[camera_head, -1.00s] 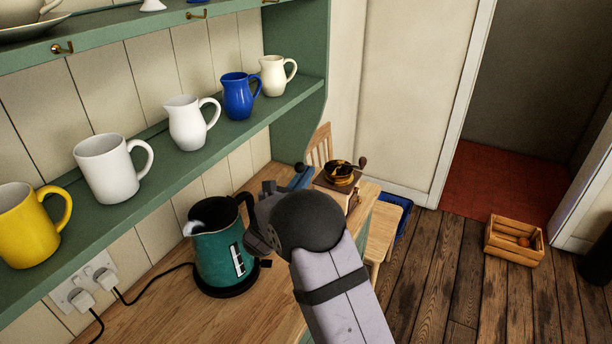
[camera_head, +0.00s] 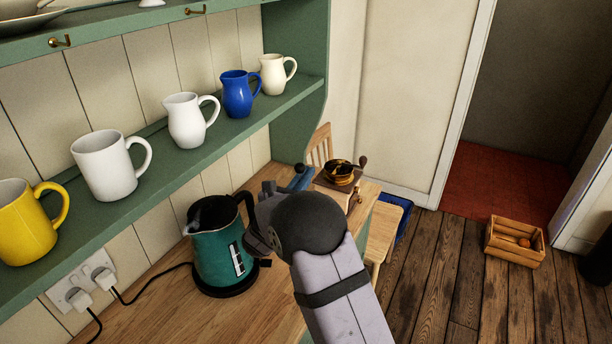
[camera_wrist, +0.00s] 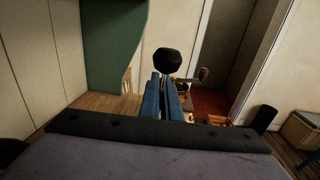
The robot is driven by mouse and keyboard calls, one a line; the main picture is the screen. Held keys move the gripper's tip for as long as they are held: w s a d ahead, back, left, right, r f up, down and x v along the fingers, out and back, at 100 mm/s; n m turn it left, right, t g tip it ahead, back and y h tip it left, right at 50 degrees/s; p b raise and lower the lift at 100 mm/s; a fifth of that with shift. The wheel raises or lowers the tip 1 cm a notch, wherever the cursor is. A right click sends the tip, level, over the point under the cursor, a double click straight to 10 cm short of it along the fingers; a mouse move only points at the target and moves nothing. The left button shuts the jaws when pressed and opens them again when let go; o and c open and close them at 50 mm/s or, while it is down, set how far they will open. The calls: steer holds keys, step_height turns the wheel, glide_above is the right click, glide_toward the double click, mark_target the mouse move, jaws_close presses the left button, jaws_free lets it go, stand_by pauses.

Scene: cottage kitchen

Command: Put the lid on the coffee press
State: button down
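My gripper (camera_head: 300,180) reaches away over the counter, right of the teal kettle. In the wrist view its two blue fingers (camera_wrist: 161,98) lie close together with a narrow gap. A black rounded knob (camera_wrist: 167,62) sits right at the fingertips, wider than the gap; it looks like the knob of the lid, with its stem pinched between the fingers. The knob also shows as a small dark spot above the fingertips in the head view (camera_head: 300,168). The rest of the lid is hidden by my gripper. I cannot make out the coffee press; my arm covers part of the counter.
A teal kettle (camera_head: 218,255) stands close left of my gripper. A coffee grinder (camera_head: 341,178) stands beyond it at the counter's far end. Above, a green shelf (camera_head: 150,190) holds several mugs and jugs. Bare wooden counter (camera_head: 150,315) lies in front.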

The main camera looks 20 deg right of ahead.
steer(key=shift+f+b, duration=0.3)
steer(key=shift+f, duration=0.05)
steer(key=c, duration=2.3)
jaws_free()
steer(key=shift+s+a, duration=0.1)
steer(key=shift+b+v, duration=0.4)
steer(key=shift+v, duration=5)
